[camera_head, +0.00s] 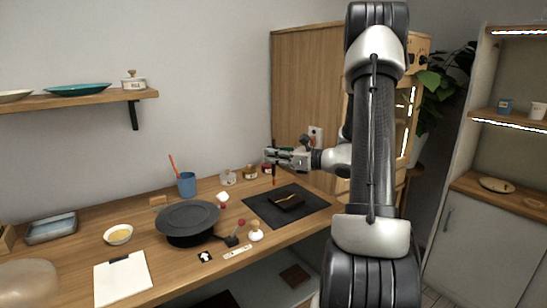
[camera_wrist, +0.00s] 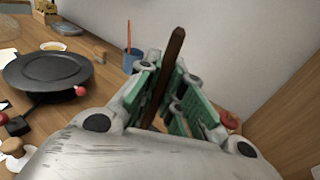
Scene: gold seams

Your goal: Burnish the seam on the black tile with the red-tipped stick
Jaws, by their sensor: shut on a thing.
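The black tile (camera_head: 289,203) lies on a dark mat (camera_head: 257,205) at the right part of the table, with a gold seam (camera_head: 285,199) on its top. My gripper (camera_head: 274,156) is shut on a thin dark stick, which hangs upright in the head view (camera_head: 273,175). It is above the table, behind and left of the tile, apart from it. In the wrist view the brown upper end of the stick (camera_wrist: 171,58) rises between the green finger pads (camera_wrist: 165,95). The stick's lower end looks reddish in the head view; its tip is too small to tell clearly.
A black round hotplate-like thing (camera_head: 187,218) stands mid-table. A blue cup (camera_head: 187,184) with an orange-red stick stands behind it. Small jars (camera_head: 250,172) line the wall. A white bowl (camera_head: 118,235) and a clipboard (camera_head: 122,278) are at the left. The mat around the tile is clear.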

